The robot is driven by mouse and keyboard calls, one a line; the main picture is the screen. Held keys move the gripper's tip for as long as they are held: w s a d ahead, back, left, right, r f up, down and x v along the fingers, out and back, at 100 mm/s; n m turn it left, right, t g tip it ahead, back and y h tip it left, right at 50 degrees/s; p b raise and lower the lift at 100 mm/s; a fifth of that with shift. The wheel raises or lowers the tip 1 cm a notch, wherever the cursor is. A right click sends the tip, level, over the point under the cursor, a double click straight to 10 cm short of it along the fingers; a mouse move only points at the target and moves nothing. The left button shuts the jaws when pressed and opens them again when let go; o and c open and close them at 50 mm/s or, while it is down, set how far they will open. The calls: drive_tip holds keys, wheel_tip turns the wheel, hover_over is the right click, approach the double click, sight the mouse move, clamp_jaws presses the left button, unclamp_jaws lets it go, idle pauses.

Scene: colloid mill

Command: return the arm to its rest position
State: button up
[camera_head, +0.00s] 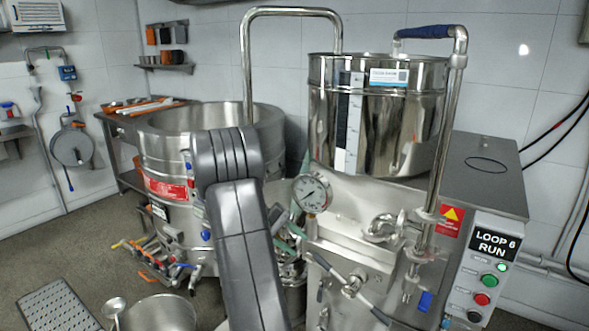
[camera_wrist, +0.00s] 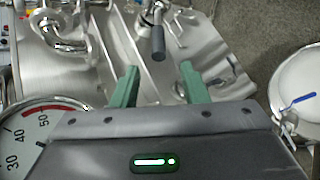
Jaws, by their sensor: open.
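My gripper (camera_wrist: 157,86) shows in the wrist view as two green fingers, spread apart with nothing between them. Beyond the fingers are the mill's steel body (camera_wrist: 120,60) and a lever with a dark grip (camera_wrist: 158,42). In the head view my grey arm rises in front of the mill and covers part of it. My gripper is mostly hidden behind my arm there, with only bits of green showing close to the pressure gauge (camera_head: 312,193). The colloid mill has a steel hopper (camera_head: 385,125) on top.
The gauge dial (camera_wrist: 30,135) is very close to my wrist at the lower left of the wrist view. A control box (camera_head: 485,270) with green and red buttons stands right. A large steel vat (camera_head: 165,150) stands behind left. A steel pot (camera_head: 160,313) is on the floor.

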sight(317, 255)
drive_tip(key=x, duration=1)
drive_tip(key=shift+d+f, duration=0.1)
drive_tip(key=shift+d, duration=0.15)
drive_tip(key=v, duration=1.4)
drive_tip(key=x, duration=1.4)
drive_tip(key=shift+d+r, duration=0.1)
drive_tip(key=shift+r, duration=0.2)
drive_tip(key=shift+s+d+r+t+y, duration=0.2)
drive_tip(key=shift+r+t+y, duration=0.2)
drive_tip(key=shift+y, duration=0.2)
drive_tip(key=shift+r, duration=0.1)
